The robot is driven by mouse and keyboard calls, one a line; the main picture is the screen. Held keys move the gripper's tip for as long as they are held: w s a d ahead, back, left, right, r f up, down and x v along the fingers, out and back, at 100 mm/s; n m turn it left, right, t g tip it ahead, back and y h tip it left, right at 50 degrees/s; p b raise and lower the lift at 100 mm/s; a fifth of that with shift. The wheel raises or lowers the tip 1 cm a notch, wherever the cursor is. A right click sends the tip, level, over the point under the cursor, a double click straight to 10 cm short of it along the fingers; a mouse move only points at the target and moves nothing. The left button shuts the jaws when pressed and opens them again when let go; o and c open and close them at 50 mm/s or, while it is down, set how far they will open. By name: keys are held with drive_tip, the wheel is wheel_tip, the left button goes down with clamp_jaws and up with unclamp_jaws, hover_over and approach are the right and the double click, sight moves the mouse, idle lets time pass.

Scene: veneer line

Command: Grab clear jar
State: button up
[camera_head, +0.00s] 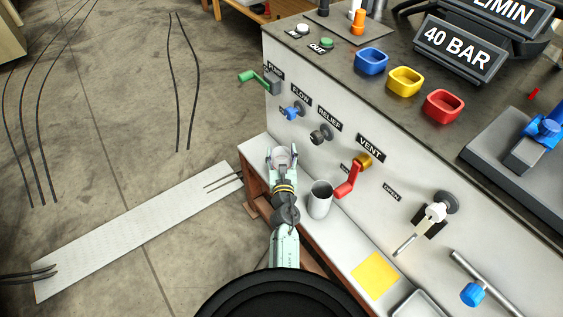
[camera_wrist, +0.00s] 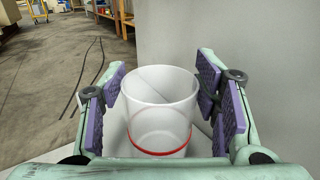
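The clear jar (camera_wrist: 160,110) is a see-through, open-topped cup with a red ring low on its wall. In the wrist view it stands upright between the two purple-padded fingers of my gripper (camera_wrist: 162,105). A gap shows between the jar and the left pads; on the right the pads are close, and I cannot tell if they touch. In the head view my gripper (camera_head: 282,158) is spread around the jar (camera_head: 281,160), at the left end of the low ledge by the panel.
A grey metal cup (camera_head: 320,199) stands on the ledge just right of my gripper. A red vent lever (camera_head: 350,184) sticks out above it. A yellow square (camera_head: 375,276) lies farther along the ledge. The white panel (camera_head: 300,153) rises close behind the jar.

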drive_tip(key=c, duration=0.7)
drive_tip(key=shift+r, duration=0.1)
drive_tip(key=shift+c, duration=0.2)
